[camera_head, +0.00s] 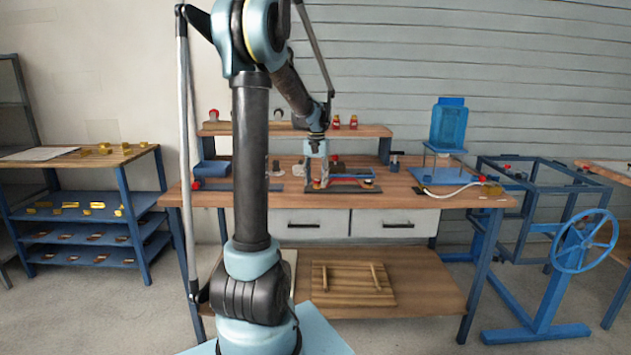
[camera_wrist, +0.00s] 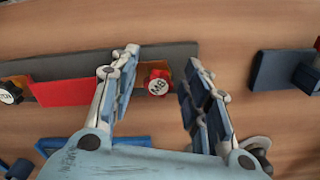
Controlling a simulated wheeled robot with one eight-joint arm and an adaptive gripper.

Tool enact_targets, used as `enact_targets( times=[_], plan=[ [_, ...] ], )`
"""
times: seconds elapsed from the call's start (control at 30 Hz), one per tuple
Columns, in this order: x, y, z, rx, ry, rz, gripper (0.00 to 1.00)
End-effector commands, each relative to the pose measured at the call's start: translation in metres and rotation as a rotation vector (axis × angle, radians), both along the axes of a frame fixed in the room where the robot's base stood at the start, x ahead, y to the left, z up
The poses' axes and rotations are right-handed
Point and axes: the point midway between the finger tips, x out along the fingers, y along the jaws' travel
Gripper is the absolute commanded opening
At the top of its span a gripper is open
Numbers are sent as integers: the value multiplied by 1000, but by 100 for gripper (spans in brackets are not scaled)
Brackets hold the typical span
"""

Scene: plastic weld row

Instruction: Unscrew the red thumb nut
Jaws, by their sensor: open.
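A red thumb nut (camera_wrist: 158,82) with a dark stud and a white face marked M8 sits on a grey bar (camera_wrist: 75,62) in the wrist view. My gripper (camera_wrist: 163,58) is open, with one finger on each side of this nut in the picture. I see no contact, and I cannot tell how far the fingertips are above it. In the head view, my gripper (camera_head: 317,181) is low over the bench, and the nuts are too small to tell apart.
The wooden bench (camera_head: 430,200) has a raised shelf (camera_head: 375,131) behind my arm. A blue press-like stand (camera_head: 448,125) is at its right. In the wrist view, a dark blue block (camera_wrist: 280,70) lies to the right, with bare wood between it and my gripper.

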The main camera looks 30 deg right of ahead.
Motion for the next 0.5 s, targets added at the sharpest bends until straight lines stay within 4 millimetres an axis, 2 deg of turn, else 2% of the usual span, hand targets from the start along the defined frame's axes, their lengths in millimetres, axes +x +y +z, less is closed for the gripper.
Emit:
enact_targets(
  times=[0.5],
  plan=[
    [6, 0, 0, -1, 0, -521, 43]
  ],
)
